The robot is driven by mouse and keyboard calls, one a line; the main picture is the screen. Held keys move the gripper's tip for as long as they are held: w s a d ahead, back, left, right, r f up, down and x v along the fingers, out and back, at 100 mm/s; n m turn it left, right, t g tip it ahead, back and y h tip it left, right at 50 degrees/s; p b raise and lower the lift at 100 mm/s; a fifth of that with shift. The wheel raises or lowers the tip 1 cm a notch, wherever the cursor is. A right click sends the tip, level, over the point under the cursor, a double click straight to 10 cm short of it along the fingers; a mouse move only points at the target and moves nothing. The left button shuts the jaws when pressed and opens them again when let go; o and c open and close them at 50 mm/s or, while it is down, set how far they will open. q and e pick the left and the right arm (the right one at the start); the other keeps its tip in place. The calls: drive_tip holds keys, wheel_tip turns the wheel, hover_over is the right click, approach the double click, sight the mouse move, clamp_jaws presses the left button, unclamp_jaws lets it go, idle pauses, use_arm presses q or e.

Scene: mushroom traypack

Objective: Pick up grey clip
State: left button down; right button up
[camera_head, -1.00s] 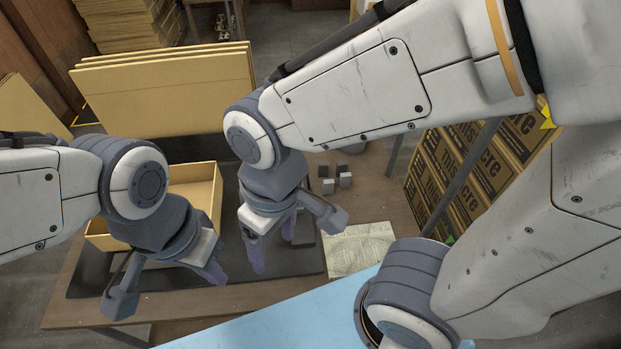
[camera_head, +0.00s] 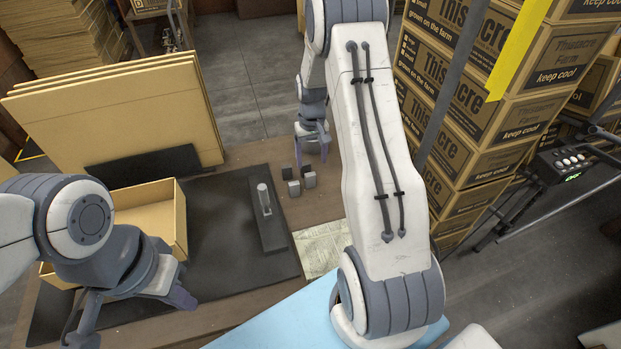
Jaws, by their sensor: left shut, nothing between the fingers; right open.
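Several small grey clips stand in a cluster on the brown table, right of the black mat. The front clips (camera_head: 294,188) and (camera_head: 310,180) look lighter grey, and the two behind look darker (camera_head: 287,172). My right gripper (camera_head: 313,156) is open, fingers pointing down, just behind the cluster; nothing is between its fingers. I cannot tell its exact height above the table. My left gripper (camera_head: 180,298) is shut and empty over the mat at the lower left, in front of the open cardboard tray (camera_head: 180,220).
A black holder with a silver upright (camera_head: 264,200) stands on the black mat (camera_head: 225,240), left of the clips. A pale printed sheet (camera_head: 320,247) lies in front of them. Cardboard sheets (camera_head: 120,110) stand behind the tray, and stacked printed boxes (camera_head: 460,130) stand at the right.

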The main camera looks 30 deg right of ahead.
sight(310, 174)
wheel_tip(310, 174, down, 2)
drive_tip(key=shift+f, duration=0.1)
drive_tip(key=f, duration=0.1)
drive_tip(key=f+p, duration=0.1)
drive_tip(key=f, duration=0.2)
drive_tip(key=shift+s+a+f+p, duration=0.1)
drive_tip(key=shift+a+f+p, duration=0.2)
drive_tip(key=shift+f+p, duration=0.05)
drive_tip(key=shift+f, duration=0.3)
clamp_jaws()
